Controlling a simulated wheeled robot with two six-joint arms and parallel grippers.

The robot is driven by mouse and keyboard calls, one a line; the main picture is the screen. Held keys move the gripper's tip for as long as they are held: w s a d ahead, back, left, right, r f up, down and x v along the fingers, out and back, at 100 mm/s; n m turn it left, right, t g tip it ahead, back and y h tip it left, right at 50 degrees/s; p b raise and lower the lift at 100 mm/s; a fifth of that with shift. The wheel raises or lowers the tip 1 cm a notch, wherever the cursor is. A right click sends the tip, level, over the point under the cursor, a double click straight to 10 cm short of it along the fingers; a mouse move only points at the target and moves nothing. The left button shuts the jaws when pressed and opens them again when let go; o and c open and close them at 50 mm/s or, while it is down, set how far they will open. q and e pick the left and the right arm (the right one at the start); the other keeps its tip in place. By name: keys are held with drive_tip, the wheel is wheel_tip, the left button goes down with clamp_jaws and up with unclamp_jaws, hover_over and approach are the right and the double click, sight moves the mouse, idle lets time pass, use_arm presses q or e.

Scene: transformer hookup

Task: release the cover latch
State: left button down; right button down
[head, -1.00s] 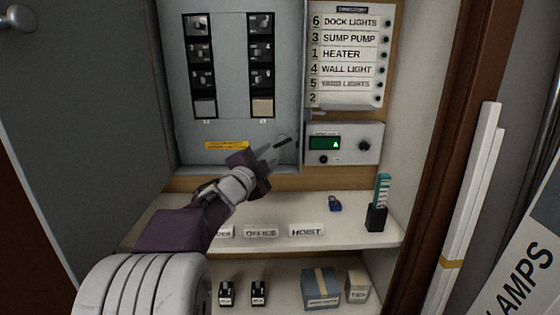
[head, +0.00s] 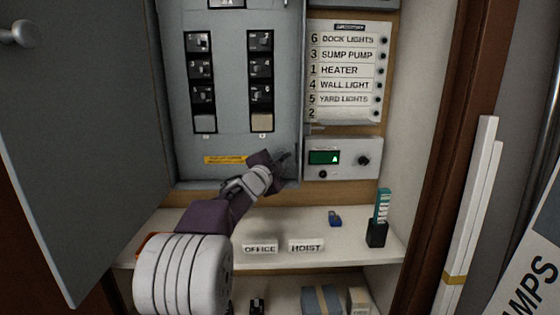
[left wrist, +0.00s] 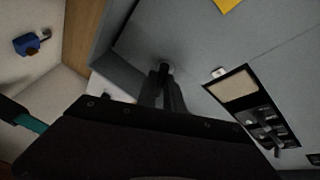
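The grey breaker panel cover (head: 225,146) fills the back of the open cabinet, with two columns of black breakers. My left gripper (head: 284,160) is at the cover's lower right corner, its fingertips against or very near the panel face. In the left wrist view a small dark knob-like part, seemingly the cover latch (left wrist: 165,68), is at the tips of my left gripper (left wrist: 163,86). The fingers look close together, but I cannot tell whether they are shut on it. In the head view the gripper hides the latch. My right gripper is in neither view.
A grey door (head: 80,140) stands open at left. A meter box with a green display (head: 341,159) is just right of my gripper, below the circuit list (head: 345,70). The shelf below holds OFFICE (head: 260,249) and HOIST (head: 306,246) labels and a blue padlock (head: 334,218).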

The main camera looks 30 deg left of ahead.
use_arm(q)
drive_tip(key=m+p, duration=0.1)
drive_tip(key=p, duration=0.1)
drive_tip(key=m+g+p, duration=0.1)
drive_tip(key=m+p, duration=0.1)
drive_tip(key=m+g+p, duration=0.1)
drive_tip(key=p, duration=0.1)
drive_tip(key=shift+r+m, duration=0.3)
drive_tip(key=shift+f, duration=0.15)
drive_tip(key=c, duration=1.5)
unclamp_jaws()
drive_tip(key=p+v, duration=0.1)
drive_tip(key=v, duration=0.8)
drive_tip(key=shift+d, duration=0.15)
